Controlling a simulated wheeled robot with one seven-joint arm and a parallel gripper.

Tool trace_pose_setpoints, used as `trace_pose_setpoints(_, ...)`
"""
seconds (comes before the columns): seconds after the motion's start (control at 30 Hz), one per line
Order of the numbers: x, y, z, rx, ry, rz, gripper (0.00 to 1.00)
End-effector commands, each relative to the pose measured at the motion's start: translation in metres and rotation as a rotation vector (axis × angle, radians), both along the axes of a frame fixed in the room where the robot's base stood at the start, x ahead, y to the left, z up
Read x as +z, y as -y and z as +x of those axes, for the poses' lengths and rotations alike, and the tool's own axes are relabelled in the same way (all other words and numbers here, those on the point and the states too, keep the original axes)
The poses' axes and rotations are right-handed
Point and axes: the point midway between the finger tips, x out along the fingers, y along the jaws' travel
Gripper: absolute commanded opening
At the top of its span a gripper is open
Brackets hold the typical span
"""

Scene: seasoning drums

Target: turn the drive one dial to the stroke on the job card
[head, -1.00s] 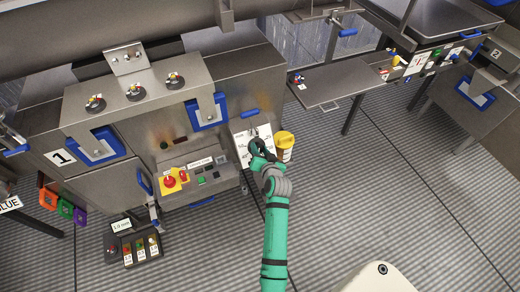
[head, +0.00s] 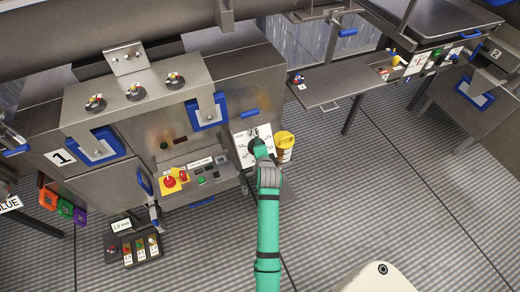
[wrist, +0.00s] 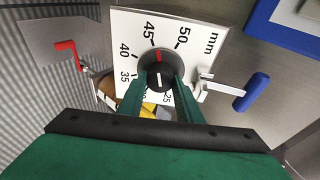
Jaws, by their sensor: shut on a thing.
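The drive one dial is a black knob (wrist: 158,70) on a white plate (wrist: 122,40) marked in mm. Its red line points up near 45, on the side of 50; a white line shows lower on the knob. My gripper (wrist: 160,88) is shut on the knob, one finger on each side. In the head view, my gripper (head: 257,148) is at the white plate (head: 240,143) on the front of machine 1, covering most of the knob. I cannot make out a job card with a readable stroke.
A yellow-capped container (head: 284,142) stands just right of the plate. A red-handled lever (wrist: 68,50) and a blue-handled crank (wrist: 250,92) flank the plate. A control panel (head: 195,175) with a red button is to the left.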

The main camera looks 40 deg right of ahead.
Motion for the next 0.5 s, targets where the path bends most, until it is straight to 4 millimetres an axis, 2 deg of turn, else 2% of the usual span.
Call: trace_pose_setpoints(0.5,-0.0008,-0.0004,-0.0001,-0.255,0.083,0.357,0.09)
